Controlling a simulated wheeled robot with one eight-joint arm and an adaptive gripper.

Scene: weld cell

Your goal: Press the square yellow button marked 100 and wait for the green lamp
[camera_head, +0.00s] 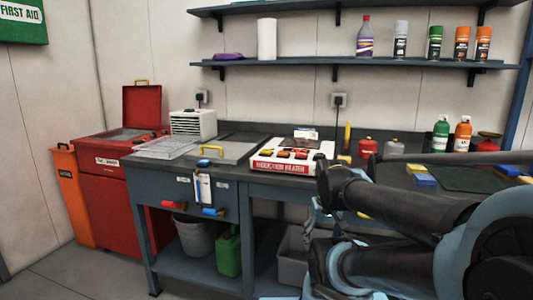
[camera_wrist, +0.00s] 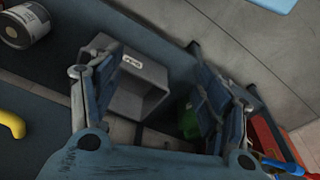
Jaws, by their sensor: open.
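The white induction heater (camera_head: 290,167) with red lettering stands on the grey workbench, in the middle of the head view. Several small red, orange and yellow pieces show on its top, too small to tell which is the square yellow button marked 100. I cannot make out a lit green lamp. My gripper (camera_wrist: 155,58) is open and empty in the wrist view, its two fingers apart. It points down towards the lower shelf, with a grey bin (camera_wrist: 138,88) between the fingers. In the head view my arm hangs at the bench's front, right of and below the heater.
Red canisters (camera_head: 367,148) and spray bottles (camera_head: 440,134) stand to the right. A green can (camera_head: 229,252) stands on the lower shelf.

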